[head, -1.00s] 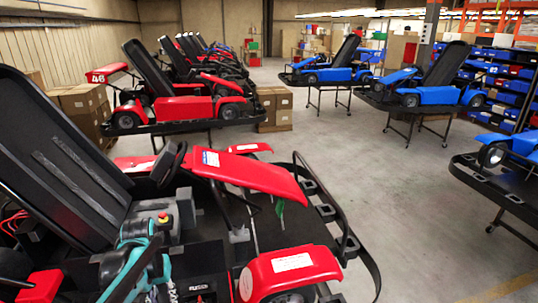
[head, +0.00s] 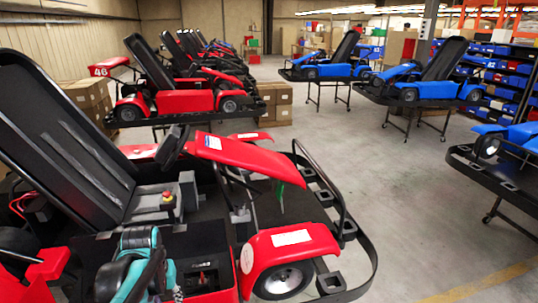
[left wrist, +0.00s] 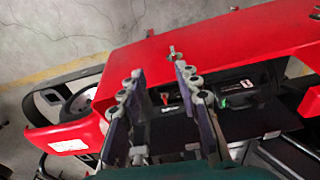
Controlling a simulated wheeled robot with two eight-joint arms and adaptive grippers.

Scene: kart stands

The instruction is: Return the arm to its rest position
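My left arm (head: 137,262), with teal and dark links, shows at the bottom left of the head view, over the open side of the near red kart (head: 245,155). My left gripper (left wrist: 156,66) shows in the left wrist view with its two fingers spread apart. Nothing is between the fingertips. It is in front of the kart's red bodywork (left wrist: 200,45) and dark interior; whether it touches them I cannot tell. The left fingertips cannot be made out in the head view. My right arm and gripper are not in view.
The near kart has a tall black seat (head: 55,140), a red front fender (head: 290,247) and a black bumper around its nose. Blue karts (head: 425,85) stand on wheeled stands at the right. Cardboard boxes (head: 277,103) stand behind. The concrete floor (head: 400,200) between is clear.

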